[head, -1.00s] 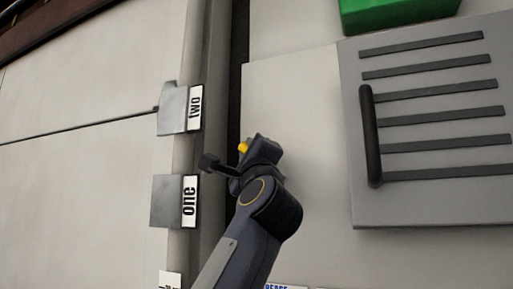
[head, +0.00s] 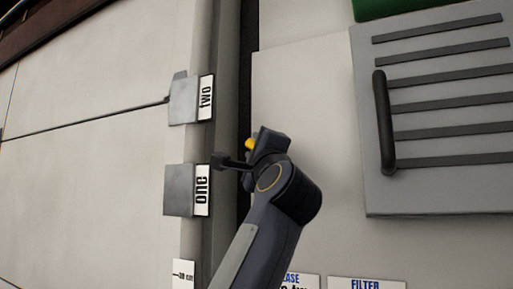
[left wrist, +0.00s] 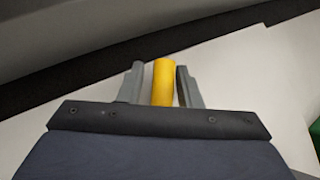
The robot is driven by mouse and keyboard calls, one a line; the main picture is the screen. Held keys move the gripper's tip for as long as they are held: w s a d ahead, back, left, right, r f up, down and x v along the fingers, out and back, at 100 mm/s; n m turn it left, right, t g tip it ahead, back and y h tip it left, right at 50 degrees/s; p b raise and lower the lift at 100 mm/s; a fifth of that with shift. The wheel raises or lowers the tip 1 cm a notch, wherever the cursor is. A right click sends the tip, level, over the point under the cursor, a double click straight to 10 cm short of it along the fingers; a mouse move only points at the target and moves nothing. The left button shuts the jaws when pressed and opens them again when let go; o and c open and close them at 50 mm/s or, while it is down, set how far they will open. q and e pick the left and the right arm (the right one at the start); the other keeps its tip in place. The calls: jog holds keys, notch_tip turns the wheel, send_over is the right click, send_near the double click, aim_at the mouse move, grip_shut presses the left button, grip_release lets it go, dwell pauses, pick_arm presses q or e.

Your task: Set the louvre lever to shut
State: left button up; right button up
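A yellow handle (head: 250,143), apparently the end of the louvre lever, shows at my left gripper (head: 262,142) in the head view. The rest of the lever is hidden. In the left wrist view the yellow cylinder (left wrist: 164,82) stands between the two grey fingers of my left gripper (left wrist: 161,82). A narrow gap shows on its left side, and the right finger is very close to it or touching. The fingers look open around it. No "shut" marking is readable. My right gripper is not in view.
A slatted grey panel (head: 440,125) with a dark vertical bar (head: 384,122) is at the right. "FILTER" (head: 366,284) is on a label below. A green block (head: 400,7) is above.

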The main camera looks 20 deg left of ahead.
pick_arm(q)
jog(key=shift+o, duration=0.8)
jog(key=b+v, duration=0.5)
jog(key=v, duration=0.3)
